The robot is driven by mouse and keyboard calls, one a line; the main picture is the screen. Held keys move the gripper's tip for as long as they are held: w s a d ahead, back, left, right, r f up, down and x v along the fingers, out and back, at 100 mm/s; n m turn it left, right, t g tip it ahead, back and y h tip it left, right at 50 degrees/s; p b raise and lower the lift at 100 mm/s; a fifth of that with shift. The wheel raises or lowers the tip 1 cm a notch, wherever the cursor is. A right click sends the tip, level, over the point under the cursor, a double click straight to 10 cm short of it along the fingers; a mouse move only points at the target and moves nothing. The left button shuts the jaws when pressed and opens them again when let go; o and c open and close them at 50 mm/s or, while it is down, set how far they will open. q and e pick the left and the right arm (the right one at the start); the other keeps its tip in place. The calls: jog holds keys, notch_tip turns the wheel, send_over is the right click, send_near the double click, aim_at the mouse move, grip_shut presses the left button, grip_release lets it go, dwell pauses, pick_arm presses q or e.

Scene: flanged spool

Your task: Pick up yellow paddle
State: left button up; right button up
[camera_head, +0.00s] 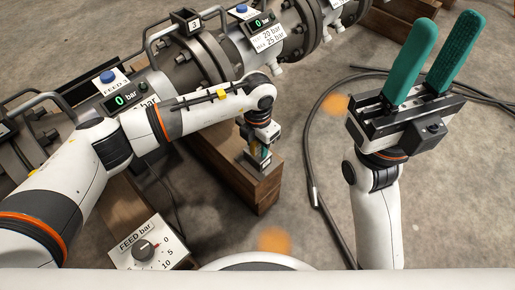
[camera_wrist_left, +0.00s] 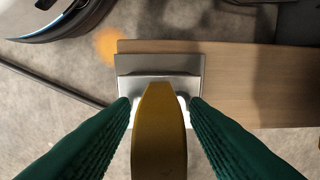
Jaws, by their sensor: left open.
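The yellow paddle (camera_wrist_left: 160,130) stands between my left gripper's two green fingers (camera_wrist_left: 160,112) in the left wrist view. The jaws are open, with a finger on each side of the paddle; a narrow gap shows near the fingertips. Beyond it is a grey metal holder (camera_wrist_left: 158,64) on a wooden beam. In the head view my left gripper (camera_head: 261,154) points down over the beam's near end, and its fingers mostly hide the paddle. My right gripper (camera_head: 447,30) is open and empty, its green fingers pointing up at the right.
Flanged grey pipes (camera_head: 190,62) with gauges run across the back left. The wooden beam (camera_head: 230,165) lies under my left gripper. A FEED bar dial box (camera_head: 147,245) stands at the lower left. A black cable (camera_head: 309,150) curves over the open concrete floor.

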pick_arm(q)
grip_shut()
